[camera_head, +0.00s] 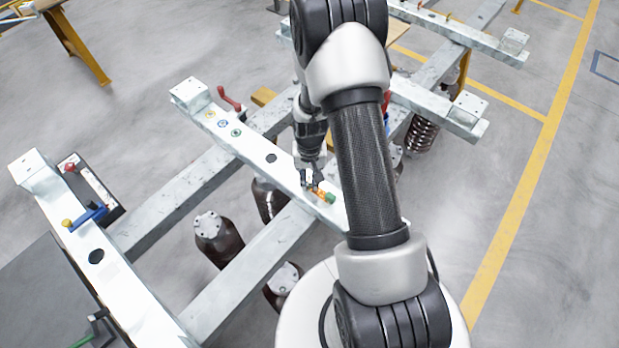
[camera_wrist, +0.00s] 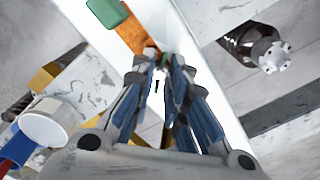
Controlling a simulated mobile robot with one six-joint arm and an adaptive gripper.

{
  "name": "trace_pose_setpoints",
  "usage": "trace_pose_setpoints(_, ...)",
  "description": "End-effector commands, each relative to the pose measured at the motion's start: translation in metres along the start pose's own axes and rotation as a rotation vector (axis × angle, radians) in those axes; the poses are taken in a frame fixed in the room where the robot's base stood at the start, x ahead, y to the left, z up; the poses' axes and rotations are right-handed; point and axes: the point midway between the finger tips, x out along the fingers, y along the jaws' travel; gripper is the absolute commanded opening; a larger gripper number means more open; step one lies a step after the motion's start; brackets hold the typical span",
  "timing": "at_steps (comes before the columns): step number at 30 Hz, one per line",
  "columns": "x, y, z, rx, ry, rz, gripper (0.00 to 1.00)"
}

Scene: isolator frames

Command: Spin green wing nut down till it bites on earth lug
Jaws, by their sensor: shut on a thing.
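My gripper (camera_head: 312,184) is over the white steel beam (camera_head: 255,160), with its fingers pointing down at the earth lug. In the wrist view its fingertips (camera_wrist: 163,58) are close together on a small green piece (camera_wrist: 163,61), which appears to be the wing nut. The fingers hide most of it, so its wings and thread cannot be made out. The copper-orange earth lug (camera_wrist: 133,36) runs from the fingertips to a green block (camera_wrist: 105,12) at its far end. The green block also shows in the head view (camera_head: 330,198). Whether the nut touches the lug cannot be told.
Brown insulators (camera_head: 218,238) sit between the cross beams. A tray with a red-topped item (camera_head: 70,167) and a blue lever (camera_head: 88,217) are at left.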

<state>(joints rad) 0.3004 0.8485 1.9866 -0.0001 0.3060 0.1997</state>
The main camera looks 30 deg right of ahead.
Motion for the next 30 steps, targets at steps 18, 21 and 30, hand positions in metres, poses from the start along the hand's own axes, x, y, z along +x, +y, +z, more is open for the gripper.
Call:
trace_pose_setpoints(18,-0.0001,0.0,0.0005,0.587,-0.002,0.001,0.0)
trace_pose_setpoints(21,-0.0001,0.0,0.0005,0.682,-0.002,0.001,0.0)
trace_pose_setpoints(30,-0.0001,-0.0001,0.0005,0.966,-0.001,0.001,0.0)
